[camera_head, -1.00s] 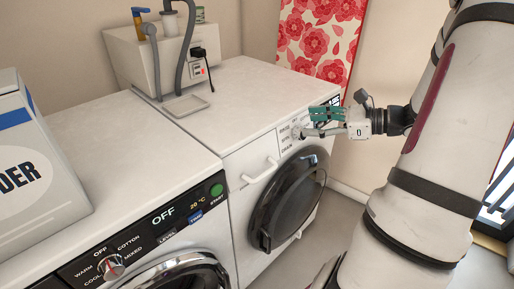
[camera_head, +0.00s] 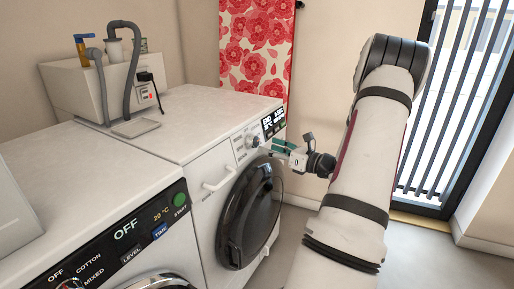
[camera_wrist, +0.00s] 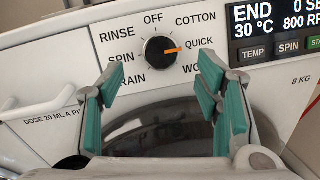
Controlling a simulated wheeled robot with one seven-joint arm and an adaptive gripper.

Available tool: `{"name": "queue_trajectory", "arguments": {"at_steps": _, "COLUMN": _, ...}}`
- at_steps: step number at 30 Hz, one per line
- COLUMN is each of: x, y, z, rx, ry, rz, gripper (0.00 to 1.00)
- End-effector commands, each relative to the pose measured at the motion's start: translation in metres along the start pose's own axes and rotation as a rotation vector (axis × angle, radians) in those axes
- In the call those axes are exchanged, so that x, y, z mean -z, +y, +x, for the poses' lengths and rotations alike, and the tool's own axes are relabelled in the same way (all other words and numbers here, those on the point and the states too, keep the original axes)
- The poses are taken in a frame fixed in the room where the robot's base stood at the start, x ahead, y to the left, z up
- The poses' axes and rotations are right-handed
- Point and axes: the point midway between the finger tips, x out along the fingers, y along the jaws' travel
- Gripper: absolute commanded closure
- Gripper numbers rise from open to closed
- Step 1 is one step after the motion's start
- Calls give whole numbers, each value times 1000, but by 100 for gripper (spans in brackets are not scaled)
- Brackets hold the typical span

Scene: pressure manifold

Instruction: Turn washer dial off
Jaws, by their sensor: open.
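The washer dial (camera_wrist: 160,52) is a round black knob with an orange pointer on the white panel of the farther machine (camera_wrist: 70,60). Its pointer aims right, at QUICK; the OFF label (camera_wrist: 153,19) is at the top. In the head view the dial (camera_head: 254,141) shows just left of my fingertips. My gripper (camera_wrist: 158,84) is open and empty, with green finger pads spread below the dial, one to each side. In the head view my gripper (camera_head: 276,147) is in front of the panel and looks apart from the dial.
The washer display (camera_wrist: 275,18) reads END and 30 °C. A round dark door (camera_head: 252,215) is below the panel and a white handle (camera_head: 220,180) left of it. A nearer machine (camera_head: 110,265) shows OFF. A white box with hoses (camera_head: 85,90) stands behind.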

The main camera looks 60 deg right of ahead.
Motion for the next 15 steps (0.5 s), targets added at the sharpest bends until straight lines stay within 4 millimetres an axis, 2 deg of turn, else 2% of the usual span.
{"name": "queue_trajectory", "arguments": {"at_steps": 1, "x": 2, "y": 1, "z": 11, "rx": -4, "ry": 0, "rz": -1, "gripper": 42}}
{"name": "queue_trajectory", "arguments": {"at_steps": 6, "x": 1, "y": 0, "z": 38, "rx": -3, "ry": 0, "rz": -1, "gripper": 42}}
{"name": "queue_trajectory", "arguments": {"at_steps": 15, "x": 0, "y": 0, "z": 57, "rx": -1, "ry": 0, "rz": -1, "gripper": 42}}
